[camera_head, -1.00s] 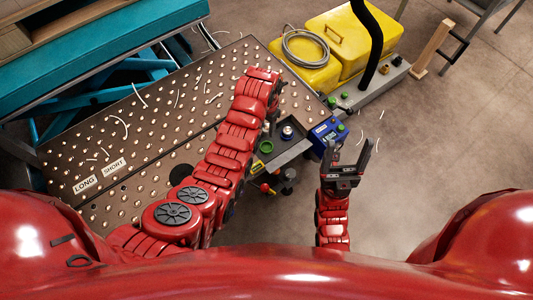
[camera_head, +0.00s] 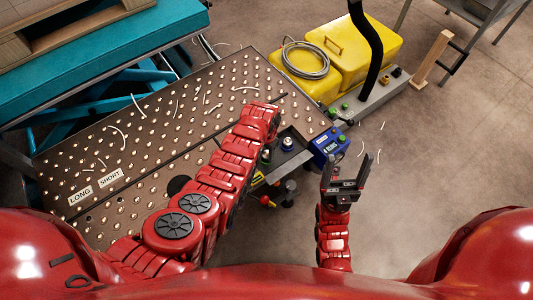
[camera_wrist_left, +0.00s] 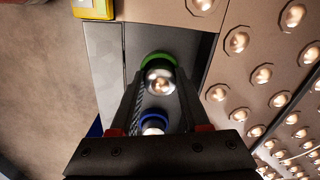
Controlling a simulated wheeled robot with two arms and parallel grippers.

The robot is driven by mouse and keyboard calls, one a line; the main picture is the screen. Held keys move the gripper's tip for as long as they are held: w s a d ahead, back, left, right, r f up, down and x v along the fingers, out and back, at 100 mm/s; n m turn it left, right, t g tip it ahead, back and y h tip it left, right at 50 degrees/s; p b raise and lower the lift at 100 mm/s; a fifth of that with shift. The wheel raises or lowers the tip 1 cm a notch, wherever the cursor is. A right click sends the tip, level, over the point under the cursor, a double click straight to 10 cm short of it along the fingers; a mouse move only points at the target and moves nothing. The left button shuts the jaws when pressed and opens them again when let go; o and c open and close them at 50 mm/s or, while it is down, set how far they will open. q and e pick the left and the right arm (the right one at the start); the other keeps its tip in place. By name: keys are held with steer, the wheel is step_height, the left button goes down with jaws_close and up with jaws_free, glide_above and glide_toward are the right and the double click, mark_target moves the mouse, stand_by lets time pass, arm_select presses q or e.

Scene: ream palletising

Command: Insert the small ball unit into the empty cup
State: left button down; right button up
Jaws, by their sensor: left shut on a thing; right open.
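My left gripper (camera_wrist_left: 158,88) is shut on the small ball unit (camera_wrist_left: 161,81), a shiny metal ball seen between its fingertips in the left wrist view. The green-rimmed cup (camera_wrist_left: 155,58) lies right behind the unit there. I cannot tell whether the unit is above the cup or partly in it. A blue-rimmed cup (camera_wrist_left: 153,119) with a ball in it sits beside, partly hidden by the gripper. In the head view the blue-rimmed cup (camera_head: 287,144) stands on a dark tray, and my left arm partly hides the green one. My right gripper (camera_head: 347,167) is open and empty over the floor.
A dark ball-transfer table (camera_head: 140,150) with many metal balls fills the left. A blue box (camera_head: 327,144) stands at the tray's right. Yellow cases (camera_head: 355,45) and a hose are behind it. Open floor lies to the right.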

arm_select(q)
steer(key=shift+c, duration=1.9)
jaws_free()
steer(key=shift+r, duration=0.15)
